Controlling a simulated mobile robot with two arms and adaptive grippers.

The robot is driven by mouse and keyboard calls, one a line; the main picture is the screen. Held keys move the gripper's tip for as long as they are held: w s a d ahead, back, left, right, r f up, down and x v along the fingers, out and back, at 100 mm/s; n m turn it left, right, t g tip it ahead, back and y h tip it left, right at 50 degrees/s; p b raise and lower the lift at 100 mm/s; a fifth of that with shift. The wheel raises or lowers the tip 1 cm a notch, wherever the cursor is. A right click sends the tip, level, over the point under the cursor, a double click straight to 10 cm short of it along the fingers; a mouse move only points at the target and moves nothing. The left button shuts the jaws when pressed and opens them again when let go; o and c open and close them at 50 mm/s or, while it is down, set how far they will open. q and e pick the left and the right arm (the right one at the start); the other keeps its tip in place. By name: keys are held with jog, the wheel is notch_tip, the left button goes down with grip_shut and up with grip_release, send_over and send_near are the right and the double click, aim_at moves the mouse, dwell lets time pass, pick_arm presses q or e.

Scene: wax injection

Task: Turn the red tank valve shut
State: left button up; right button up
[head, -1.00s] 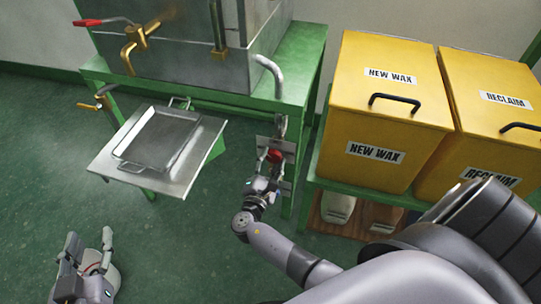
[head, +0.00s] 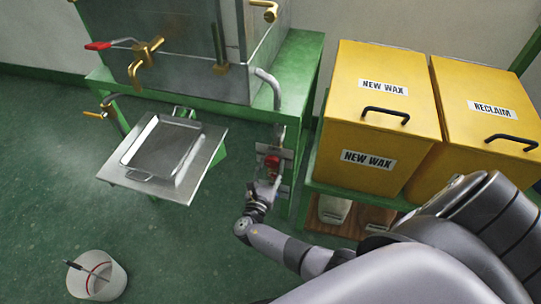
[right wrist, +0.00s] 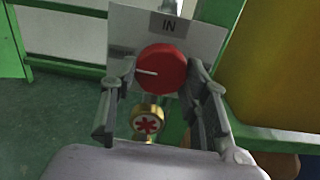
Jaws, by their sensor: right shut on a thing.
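A round red knob (head: 272,161) with a white line sits on a plate at the green stand's front right leg. In the right wrist view the knob (right wrist: 161,71) is below an "IN" label, its line pointing left. My right gripper (head: 269,174) is shut on this knob, one finger on each side. In the right wrist view the gripper (right wrist: 163,88) frames the knob, with a brass fitting (right wrist: 148,122) bearing a red star below it. A red lever handle (head: 98,46) also shows on the metal tank (head: 190,60) at upper left. My left gripper is not in view.
Yellow bins (head: 385,120) marked NEW WAX and RECLAIM stand close on the right. A white bucket (head: 97,275) is on the floor at lower left. Open green floor lies between.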

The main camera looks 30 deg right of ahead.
jog(key=shift+n, duration=0.3)
jog(key=o, duration=1.1)
jog(key=shift+o, duration=0.2)
jog(key=v, duration=1.2)
jog(key=shift+d, duration=0.1)
